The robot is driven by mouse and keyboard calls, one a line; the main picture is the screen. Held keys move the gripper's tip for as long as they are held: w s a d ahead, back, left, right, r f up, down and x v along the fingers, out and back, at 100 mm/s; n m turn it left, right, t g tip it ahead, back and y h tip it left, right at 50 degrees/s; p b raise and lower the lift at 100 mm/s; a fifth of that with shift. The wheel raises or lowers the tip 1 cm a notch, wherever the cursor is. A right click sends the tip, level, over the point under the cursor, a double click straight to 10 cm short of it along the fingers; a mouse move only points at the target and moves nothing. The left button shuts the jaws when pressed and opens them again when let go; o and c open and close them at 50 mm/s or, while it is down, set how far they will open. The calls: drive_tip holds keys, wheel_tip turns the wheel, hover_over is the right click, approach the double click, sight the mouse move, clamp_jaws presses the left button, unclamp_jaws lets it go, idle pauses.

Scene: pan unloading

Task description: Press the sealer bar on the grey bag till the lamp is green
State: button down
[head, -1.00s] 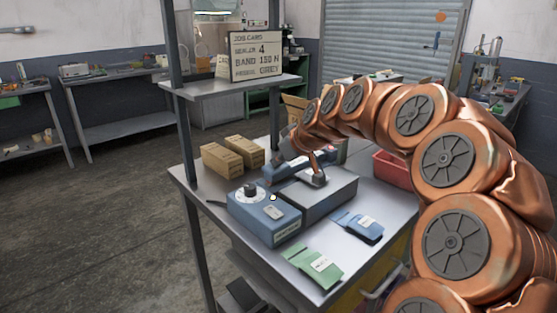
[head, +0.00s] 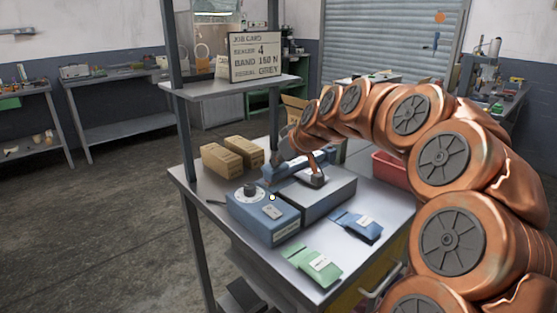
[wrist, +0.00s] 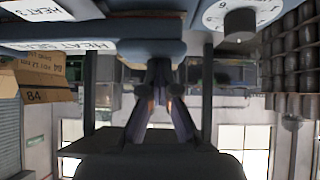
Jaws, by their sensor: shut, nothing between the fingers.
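The heat sealer is a blue and grey box with a dial (head: 250,191) on top, standing on the metal bench. The blue sealer bar (head: 278,171) lies along the back of the sealer; in the wrist view the bar (wrist: 95,46) crosses the top of the upside-down picture. My gripper (wrist: 160,62) is shut and empty, its fingertips at the bar; whether they press on it I cannot tell. I cannot make out a grey bag.
A blue bag (head: 357,224) and a green bag (head: 313,265) lie on the bench in front of the sealer. Cardboard boxes (head: 222,160) stand at the back left, a red bin (head: 390,170) at the right. A bench post (head: 187,150) rises at the left.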

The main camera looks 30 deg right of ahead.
sight(276, 173)
drive_tip(key=f, duration=0.2)
drive_tip(key=a+f, duration=0.1)
drive_tip(key=shift+s+f+g, duration=0.1)
drive_tip(key=shift+s+g, duration=0.2)
drive_tip(key=shift+g, duration=0.1)
drive_tip(key=r, duration=0.3)
drive_tip(key=r+p, duration=0.1)
drive_tip(key=r, duration=0.1)
drive_tip(key=shift+w+d+r, duration=0.25)
drive_tip(key=shift+r, duration=0.05)
drive_tip(key=d+v, duration=0.1)
drive_tip(key=v, duration=1)
drive_tip(key=shift+w+r+t+b, duration=0.25)
drive_tip(key=shift+w+t+b, duration=0.05)
drive_tip(key=shift+b, duration=0.1)
